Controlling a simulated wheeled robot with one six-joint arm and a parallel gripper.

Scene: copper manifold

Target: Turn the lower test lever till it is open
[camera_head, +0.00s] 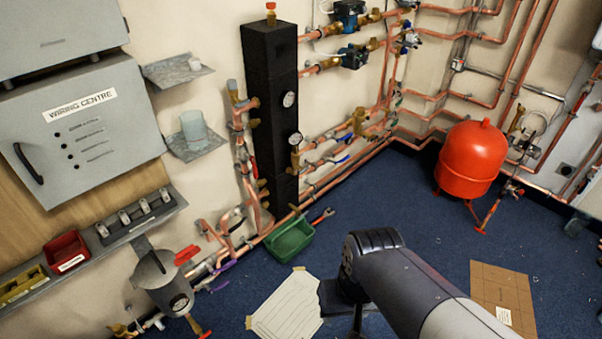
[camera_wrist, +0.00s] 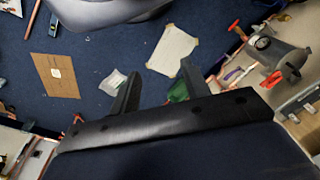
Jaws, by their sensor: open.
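A grey pot-shaped vessel (camera_head: 165,283) with a gauge stands at the lower left of the head view. A red lever (camera_head: 187,255) sits at its upper right, and another red handle (camera_head: 205,334) shows below it at the picture's edge. Purple levers (camera_head: 224,268) sit on the copper pipes beside it. I cannot tell which is the lower test lever. The vessel also shows at the upper right of the wrist view (camera_wrist: 272,55), with a red lever (camera_wrist: 240,32). My gripper (camera_wrist: 159,85) is open and empty, apart from all levers. Its fingertips are not clear in the head view.
A green tray (camera_head: 290,240) lies by the black column (camera_head: 270,110). A pale sheet (camera_head: 288,306) and a cardboard piece (camera_head: 503,296) lie on the blue floor. A red tank (camera_head: 470,160) stands at right. A shelf with bins (camera_head: 66,252) juts out at left.

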